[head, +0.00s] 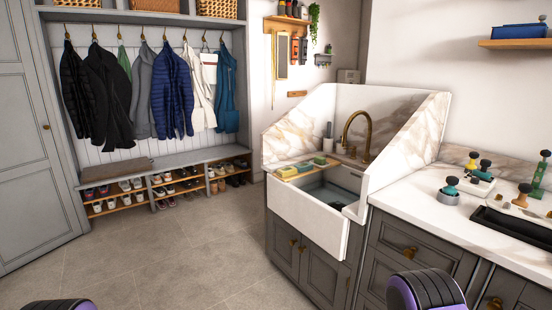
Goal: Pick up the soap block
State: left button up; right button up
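Several small green and yellowish blocks sit in a row on a wooden board (306,171) across the back left of the white sink (309,212). One is a pale block (287,171) at the left end, one a greenish block (303,166) in the middle, and one a green and yellow block (319,160) at the right end. They are too small for me to tell which is the soap block. Only black and purple parts of my arms show at the bottom edge. No gripper fingers are visible, and nothing of mine is near the board.
A brass tap (357,130) rises behind the sink, with high marble splash walls around it. The right counter (405,187) holds several brushes and a black tray (513,229). A shoe bench (170,160) with hanging coats stands at the back left. The floor (170,262) left of the sink is clear.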

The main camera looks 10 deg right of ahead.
aim_at(320, 161)
jog(key=u, duration=0.35)
jog(key=i, duration=1.65)
jog(key=z, duration=0.7)
